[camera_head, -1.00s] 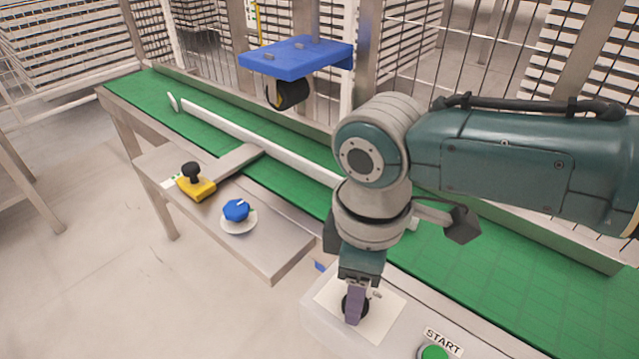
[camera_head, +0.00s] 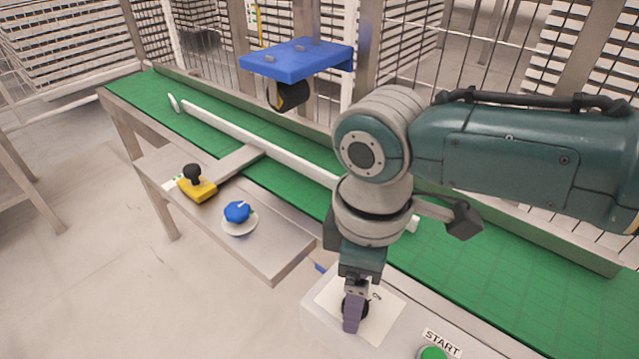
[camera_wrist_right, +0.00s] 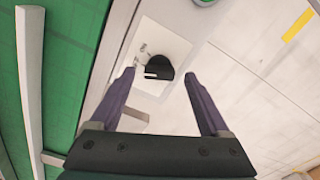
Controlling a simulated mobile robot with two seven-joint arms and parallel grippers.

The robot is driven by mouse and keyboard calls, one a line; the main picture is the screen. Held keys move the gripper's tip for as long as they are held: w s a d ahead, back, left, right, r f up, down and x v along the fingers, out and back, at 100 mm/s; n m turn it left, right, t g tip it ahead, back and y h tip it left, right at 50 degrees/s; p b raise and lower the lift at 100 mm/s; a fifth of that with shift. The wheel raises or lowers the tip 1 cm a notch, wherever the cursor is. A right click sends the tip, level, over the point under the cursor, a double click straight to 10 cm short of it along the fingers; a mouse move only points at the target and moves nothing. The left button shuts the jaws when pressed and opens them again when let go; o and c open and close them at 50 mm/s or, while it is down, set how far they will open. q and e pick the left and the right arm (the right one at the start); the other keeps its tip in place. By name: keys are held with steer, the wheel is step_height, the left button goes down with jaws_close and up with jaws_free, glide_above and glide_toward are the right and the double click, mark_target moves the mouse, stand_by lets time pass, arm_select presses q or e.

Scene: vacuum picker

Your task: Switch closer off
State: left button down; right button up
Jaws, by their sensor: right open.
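A black rotary switch knob (camera_wrist_right: 160,67) with a white pointer mark sits on a white label plate (camera_wrist_right: 148,88) on the light control box. In the head view the plate (camera_head: 333,296) shows an "ON" marking, and the knob is mostly hidden behind my finger. My right gripper (camera_head: 352,318) hangs over the switch, pointing down. In the right wrist view it is open (camera_wrist_right: 158,77), with purple fingers on either side of the knob. Whether they touch it is unclear. My left gripper is not in view.
A green START button (camera_head: 434,353) sits right of the switch on the same box. A blue knob (camera_head: 237,211) on a round white base and a yellow black-topped device (camera_head: 196,183) sit on the grey side shelf. A green conveyor (camera_head: 300,203) runs behind, under a blue bracket (camera_head: 297,58).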

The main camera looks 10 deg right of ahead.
step_height(320, 180, up, 9)
steer(key=p, duration=0.3)
steer(key=shift+a, duration=0.1)
